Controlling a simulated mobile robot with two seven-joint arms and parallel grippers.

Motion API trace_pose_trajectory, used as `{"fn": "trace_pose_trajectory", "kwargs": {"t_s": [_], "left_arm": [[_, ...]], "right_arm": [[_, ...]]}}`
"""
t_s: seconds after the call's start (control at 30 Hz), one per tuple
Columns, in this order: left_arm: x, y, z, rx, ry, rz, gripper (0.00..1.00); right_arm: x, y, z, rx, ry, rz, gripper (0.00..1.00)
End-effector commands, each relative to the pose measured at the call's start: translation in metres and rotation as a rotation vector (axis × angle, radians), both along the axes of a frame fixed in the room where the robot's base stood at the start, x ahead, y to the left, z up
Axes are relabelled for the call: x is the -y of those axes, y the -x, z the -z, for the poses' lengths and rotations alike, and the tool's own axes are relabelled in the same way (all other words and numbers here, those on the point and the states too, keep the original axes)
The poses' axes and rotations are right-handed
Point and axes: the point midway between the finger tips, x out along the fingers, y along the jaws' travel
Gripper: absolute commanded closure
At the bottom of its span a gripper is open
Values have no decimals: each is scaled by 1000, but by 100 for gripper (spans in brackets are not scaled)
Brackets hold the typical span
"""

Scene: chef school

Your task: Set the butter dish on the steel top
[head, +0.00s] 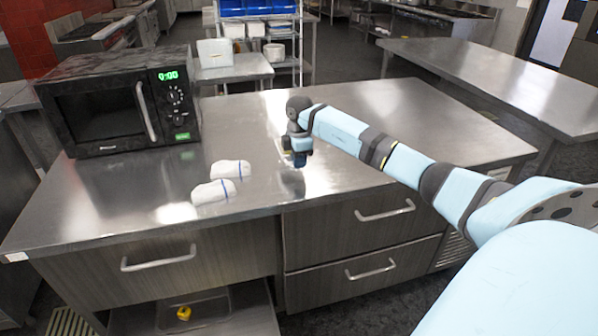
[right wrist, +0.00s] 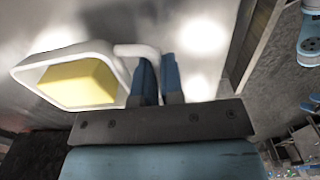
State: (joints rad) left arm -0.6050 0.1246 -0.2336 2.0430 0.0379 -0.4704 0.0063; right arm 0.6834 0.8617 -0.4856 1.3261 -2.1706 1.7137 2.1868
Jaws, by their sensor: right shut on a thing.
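The butter dish (right wrist: 122,72), a white dish with a handle and a yellow block of butter (right wrist: 78,82) in it, shows in the right wrist view at the left. My right gripper (right wrist: 162,62) is shut on its handle. In the head view my right gripper (head: 299,160) points down over the steel top (head: 350,170), near its middle. I cannot make out the dish in the head view. Whether the dish touches the steel is unclear. My left gripper is not in view.
A black microwave (head: 95,105) stands at the left of the steel top. Two white rolls with blue bands, one farther (head: 231,168) and one nearer (head: 212,191), lie left of my gripper. The steel to the right is clear. A yellow object (head: 184,313) sits on the lower shelf.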

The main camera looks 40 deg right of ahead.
Motion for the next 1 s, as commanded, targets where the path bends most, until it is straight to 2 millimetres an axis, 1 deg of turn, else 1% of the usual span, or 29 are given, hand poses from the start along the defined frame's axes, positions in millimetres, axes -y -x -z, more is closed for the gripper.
{"fn": "trace_pose_trajectory", "kwargs": {"t_s": [0.3,0.67,0.7,0.77,0.8,1.0], "left_arm": [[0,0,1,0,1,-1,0],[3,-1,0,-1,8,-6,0],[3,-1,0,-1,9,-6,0],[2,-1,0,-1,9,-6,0],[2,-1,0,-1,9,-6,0],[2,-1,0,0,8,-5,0]], "right_arm": [[0,0,40,0,-1,0,100],[0,0,44,0,0,-1,100],[0,0,44,0,0,-1,85],[0,0,44,0,0,-1,71],[0,0,44,0,0,-1,66],[0,0,44,0,0,0,66]]}}
